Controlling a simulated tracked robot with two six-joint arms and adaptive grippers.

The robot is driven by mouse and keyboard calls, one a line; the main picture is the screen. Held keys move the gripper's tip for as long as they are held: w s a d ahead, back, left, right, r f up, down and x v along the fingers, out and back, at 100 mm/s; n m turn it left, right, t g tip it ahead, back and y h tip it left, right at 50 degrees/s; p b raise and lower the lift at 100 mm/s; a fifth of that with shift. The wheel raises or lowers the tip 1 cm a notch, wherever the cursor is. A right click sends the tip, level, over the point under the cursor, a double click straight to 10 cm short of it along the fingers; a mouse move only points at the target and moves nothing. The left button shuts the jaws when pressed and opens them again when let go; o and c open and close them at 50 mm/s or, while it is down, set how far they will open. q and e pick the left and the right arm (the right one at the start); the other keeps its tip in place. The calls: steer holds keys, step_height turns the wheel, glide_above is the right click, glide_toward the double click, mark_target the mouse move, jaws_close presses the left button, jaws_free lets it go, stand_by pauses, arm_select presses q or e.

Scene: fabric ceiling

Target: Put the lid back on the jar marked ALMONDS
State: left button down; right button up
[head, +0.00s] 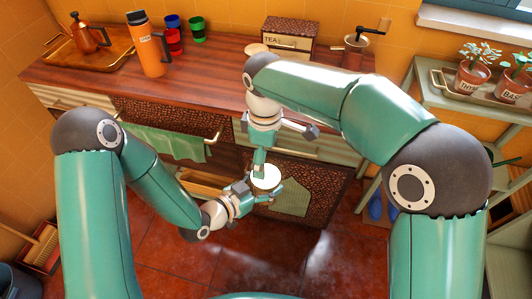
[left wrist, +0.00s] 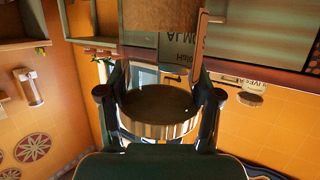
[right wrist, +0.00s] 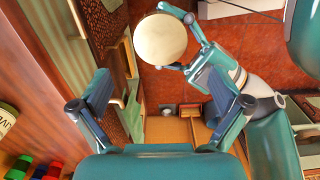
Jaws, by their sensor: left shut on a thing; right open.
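My left gripper (head: 262,186) is shut on a round pale disk (head: 265,177), which looks like a lid. The lid shows cream and flat in the right wrist view (right wrist: 160,40). In the left wrist view it has a shiny gold-toned rim (left wrist: 160,128) between the fingers. My right gripper (right wrist: 168,108) is open and empty, close above the lid in the head view. No jar readable as ALMONDS shows. Part of the counter is hidden behind my right arm. A pale round top (head: 257,49) shows beside that arm.
A jar with a partly readable label (right wrist: 5,120) stands at the right wrist view's left edge.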

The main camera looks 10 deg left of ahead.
mark_target(266, 176)
stand_by(0.4)
steer(key=shift+f, duration=3.95)
steer(key=c, duration=1.1)
steer(key=shift+m, duration=0.8)
steer(key=shift+c, duration=0.2)
steer(key=o, duration=1.1)
steer(key=shift+o, duration=0.2)
steer(key=shift+r, duration=0.1)
